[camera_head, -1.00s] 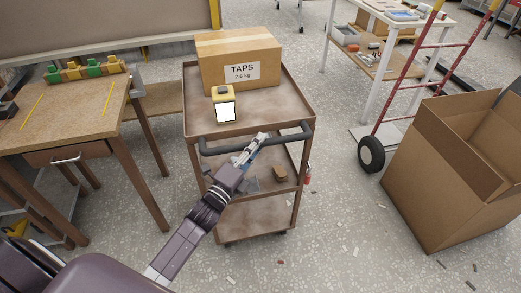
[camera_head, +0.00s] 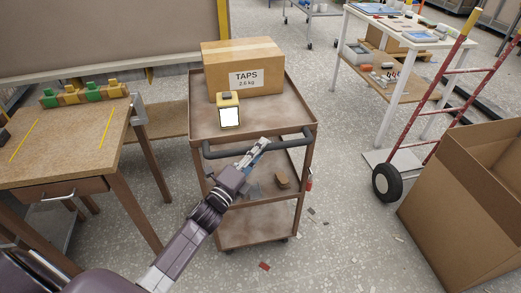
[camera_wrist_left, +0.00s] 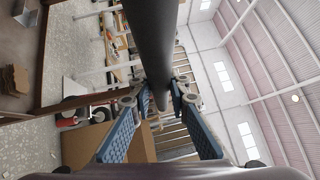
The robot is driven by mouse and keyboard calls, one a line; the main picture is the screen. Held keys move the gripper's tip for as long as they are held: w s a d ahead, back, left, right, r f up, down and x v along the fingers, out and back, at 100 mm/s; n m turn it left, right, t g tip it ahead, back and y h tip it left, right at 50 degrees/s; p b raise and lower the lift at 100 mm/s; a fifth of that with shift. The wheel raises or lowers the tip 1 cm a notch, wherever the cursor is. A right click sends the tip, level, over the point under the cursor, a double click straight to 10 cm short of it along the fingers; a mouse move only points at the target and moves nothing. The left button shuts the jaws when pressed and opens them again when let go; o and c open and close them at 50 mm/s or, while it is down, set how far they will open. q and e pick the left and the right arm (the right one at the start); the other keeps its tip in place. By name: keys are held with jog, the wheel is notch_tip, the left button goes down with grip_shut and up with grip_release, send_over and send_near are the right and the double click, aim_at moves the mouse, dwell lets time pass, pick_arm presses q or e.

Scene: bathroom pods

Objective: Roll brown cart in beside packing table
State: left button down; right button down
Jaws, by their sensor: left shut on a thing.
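The brown cart (camera_head: 205,120) stands upright at the middle of the head view, with three shelves and a dark push handle (camera_head: 222,153) on its near side. My left gripper (camera_head: 256,149) is shut on the handle near its right half. In the left wrist view the dark bar (camera_wrist_left: 154,45) runs between the fingers. A wooden table (camera_head: 75,140) with yellow line marks stands left of the cart, with a floor gap between them. A white table (camera_head: 350,25) stands at the back right. I cannot tell which is the packing table. My right gripper is out of view.
A TAPS carton (camera_head: 225,62) and a yellow device (camera_head: 228,98) ride on the cart's top shelf. A red hand truck (camera_head: 435,100) and a large open carton (camera_head: 460,215) stand on the right. Small scraps (camera_head: 264,266) lie on the floor near the cart.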

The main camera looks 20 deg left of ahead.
pick_arm(q)
jog(key=c, duration=1.8)
grip_release()
jog(key=v, duration=1.2)
jog(key=s+f+n+g+y, duration=0.1)
jog(key=s+f+n+g, duration=0.25)
jog(key=f, duration=0.85)
jog(key=s+f+n+g+y, duration=0.15)
jog(key=s+f+n, duration=0.25)
jog(key=f, duration=0.8)
jog(key=s+f+n+g+y, duration=0.1)
jog(key=s+f+n+g, duration=0.3)
jog(key=f, duration=0.7)
jog(key=s+d+f+n+g, duration=0.1)
jog(key=s+f+n+g, duration=0.1)
jog(key=s+f, duration=0.4)
jog(key=s+d+f+n+g, duration=0.1)
jog(key=s+f+n+g, duration=0.2)
jog(key=s, duration=1.2)
jog(key=s+d+f+n+g+p, duration=0.1)
jog(key=s+f+g, duration=0.3)
jog(key=s+f, duration=0.6)
jog(key=shift+s+d+n, duration=0.25)
jog(key=shift+d+n, duration=0.35)
jog(key=shift+n, duration=0.15)
